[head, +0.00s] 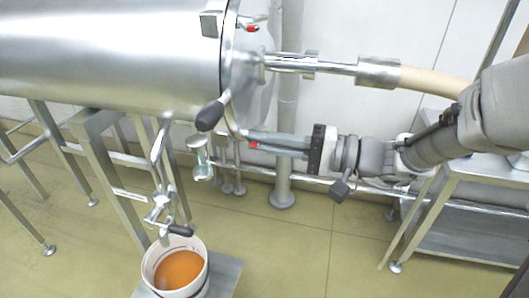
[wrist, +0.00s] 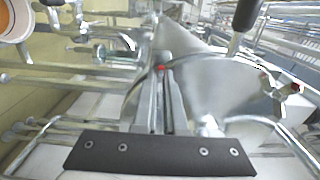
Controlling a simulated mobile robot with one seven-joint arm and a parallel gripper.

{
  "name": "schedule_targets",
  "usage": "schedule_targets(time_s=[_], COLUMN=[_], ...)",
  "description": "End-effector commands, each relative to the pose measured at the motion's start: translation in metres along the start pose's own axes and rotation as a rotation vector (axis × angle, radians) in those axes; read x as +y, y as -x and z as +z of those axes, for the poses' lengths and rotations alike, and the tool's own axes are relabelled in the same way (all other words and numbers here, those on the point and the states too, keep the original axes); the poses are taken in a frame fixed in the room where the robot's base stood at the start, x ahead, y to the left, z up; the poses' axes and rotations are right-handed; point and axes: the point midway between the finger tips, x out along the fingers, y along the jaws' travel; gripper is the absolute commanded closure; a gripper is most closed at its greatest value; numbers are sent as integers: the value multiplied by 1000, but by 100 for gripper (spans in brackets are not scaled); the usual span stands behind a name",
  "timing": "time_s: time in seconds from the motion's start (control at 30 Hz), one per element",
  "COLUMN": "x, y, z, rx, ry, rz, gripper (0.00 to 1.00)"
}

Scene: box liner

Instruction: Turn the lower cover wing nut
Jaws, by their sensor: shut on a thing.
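The lower cover wing nut (head: 253,145), marked by a red tip, sits at the lower edge of the round end cover (head: 255,85) of the steel vessel. My gripper (head: 252,139) reaches it from the right, and its long fingers are shut on it. In the wrist view the red tip of the wing nut (wrist: 161,67) shows between the ends of the fingers (wrist: 166,72); the rest of the nut is mostly hidden by them. Another wing nut with a red tip (head: 251,29) is at the top of the cover, and shows at the right of the wrist view (wrist: 295,87).
A black-knobbed handle (head: 210,115) stands close to the left of my fingertips. A steel pipe (head: 315,65) and beige hose (head: 435,82) run above my arm. A bucket (head: 148,270) of orange liquid stands below a valve. A steel table (head: 460,222) is at right.

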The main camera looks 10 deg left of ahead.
Motion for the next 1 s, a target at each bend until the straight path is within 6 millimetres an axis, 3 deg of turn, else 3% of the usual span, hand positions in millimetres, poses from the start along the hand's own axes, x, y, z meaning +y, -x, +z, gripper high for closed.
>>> schedule_targets(time_s=[0.73, 0.77, 0.9, 1.0], x=[2, 2, 1, 1], y=[0, 0, 0, 0], z=[0, 0, 0, 0], rx=[0, 0, 0, 0], ry=[87, 87, 86, 86], rz=[1, 1, 1, 0], gripper=[100, 88, 63, 61])
